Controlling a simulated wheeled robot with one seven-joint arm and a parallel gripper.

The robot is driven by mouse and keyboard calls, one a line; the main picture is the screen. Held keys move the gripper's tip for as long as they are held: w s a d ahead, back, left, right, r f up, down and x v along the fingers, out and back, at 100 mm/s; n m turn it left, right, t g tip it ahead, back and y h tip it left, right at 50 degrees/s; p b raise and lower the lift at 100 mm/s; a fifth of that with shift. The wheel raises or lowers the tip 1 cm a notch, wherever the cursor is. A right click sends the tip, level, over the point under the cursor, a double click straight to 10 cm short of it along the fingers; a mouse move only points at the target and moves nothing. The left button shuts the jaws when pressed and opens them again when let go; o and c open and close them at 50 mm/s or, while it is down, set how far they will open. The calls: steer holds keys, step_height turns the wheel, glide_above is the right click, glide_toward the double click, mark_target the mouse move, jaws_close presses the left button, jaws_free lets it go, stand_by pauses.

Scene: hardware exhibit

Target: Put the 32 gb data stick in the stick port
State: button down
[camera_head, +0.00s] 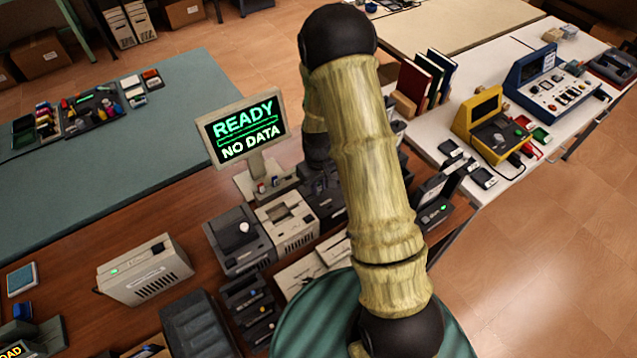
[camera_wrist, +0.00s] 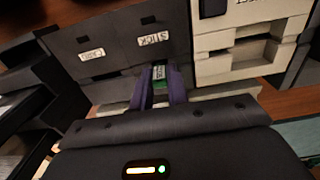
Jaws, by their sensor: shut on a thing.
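In the wrist view my gripper (camera_wrist: 159,88) has its two purple fingers shut on a small stick with a green face (camera_wrist: 159,73). Its lettering is too small to read. The stick's far end points at the front of a dark unit (camera_wrist: 120,35), just below a white label reading STICK (camera_wrist: 153,39). I cannot tell whether the tip is in the port or just in front of it; the opening is hidden. A second label (camera_wrist: 91,55) is on the same unit, to the left. In the head view my arm hides the gripper and stick.
A screen (camera_head: 243,130) reads READY, NO DATA. A beige unit (camera_wrist: 250,50) stands right beside the dark one in the wrist view. The wooden bench is crowded with a beige box (camera_head: 146,272), a dark box (camera_head: 238,238) and other devices. The teal table (camera_head: 130,150) is mostly clear.

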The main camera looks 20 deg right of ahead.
steer(key=shift+f+b, duration=0.35)
steer(key=shift+f, duration=0.25)
steer(key=c, duration=1.3)
jaws_free()
steer(key=shift+r+p, duration=2.95)
steer(key=shift+r, duration=1.1)
